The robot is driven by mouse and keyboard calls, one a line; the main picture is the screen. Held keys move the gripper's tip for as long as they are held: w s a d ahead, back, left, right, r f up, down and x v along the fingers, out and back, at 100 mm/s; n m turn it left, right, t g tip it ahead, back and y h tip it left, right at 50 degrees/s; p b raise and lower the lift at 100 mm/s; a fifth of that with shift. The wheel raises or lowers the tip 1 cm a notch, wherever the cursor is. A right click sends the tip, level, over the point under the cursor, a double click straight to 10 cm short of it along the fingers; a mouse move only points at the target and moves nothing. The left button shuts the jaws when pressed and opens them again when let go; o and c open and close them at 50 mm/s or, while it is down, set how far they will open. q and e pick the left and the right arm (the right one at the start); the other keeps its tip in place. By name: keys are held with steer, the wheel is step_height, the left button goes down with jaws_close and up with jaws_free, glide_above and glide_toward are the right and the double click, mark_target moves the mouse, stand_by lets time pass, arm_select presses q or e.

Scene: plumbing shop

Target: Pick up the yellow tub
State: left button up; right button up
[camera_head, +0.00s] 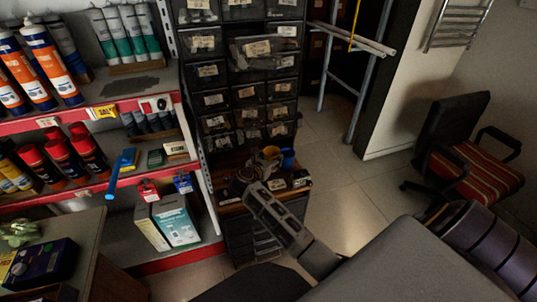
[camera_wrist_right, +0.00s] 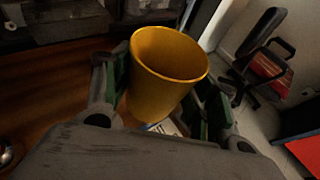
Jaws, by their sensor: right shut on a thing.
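The yellow tub (camera_wrist_right: 160,85) is an open-topped, tapered cup, tilted in the right wrist view. It stands between the two green-padded fingers of my right gripper (camera_wrist_right: 165,95), which is shut on it. In the head view a small part of the tub (camera_head: 271,152) shows beyond my right gripper (camera_head: 258,172), over the wooden top of the drawer cabinet. The tub's base is mostly hidden, so I cannot tell whether it touches the wood. My left gripper is not in view.
A blue cup (camera_head: 289,158) and small dark items crowd the wooden cabinet top (camera_head: 230,208). Drawer bins (camera_head: 245,95) rise behind it. Red-edged shelves (camera_head: 110,105) with tubes and cans stand left. A chair (camera_head: 470,150) stands right, with clear floor between.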

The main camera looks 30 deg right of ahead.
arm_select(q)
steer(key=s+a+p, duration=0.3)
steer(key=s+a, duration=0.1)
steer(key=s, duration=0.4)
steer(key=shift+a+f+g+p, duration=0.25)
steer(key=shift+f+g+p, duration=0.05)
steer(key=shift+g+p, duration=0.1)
arm_select(e)
steer(key=s+a, duration=0.3)
steer(key=s, duration=1.2)
steer(key=shift+s+a, duration=0.2)
steer(key=shift+a, duration=0.15)
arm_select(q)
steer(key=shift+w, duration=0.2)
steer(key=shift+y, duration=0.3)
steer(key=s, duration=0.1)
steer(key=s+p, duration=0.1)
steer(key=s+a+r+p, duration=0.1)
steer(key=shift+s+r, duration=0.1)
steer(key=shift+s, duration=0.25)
arm_select(e)
steer(key=w+a+r+n+t+y, duration=0.2)
steer(key=a+n+t+y, duration=0.1)
steer(key=a+n+y, duration=0.2)
steer(key=w+a+r+n+t+y, duration=0.2)
steer(key=a+r+n+t+y, duration=0.1)
steer(key=a+n+y, duration=0.3)
steer(key=shift+w+a+n+t+y, duration=0.15)
steer(key=shift+a+n+t+y, duration=0.2)
steer(key=shift+a, duration=0.8)
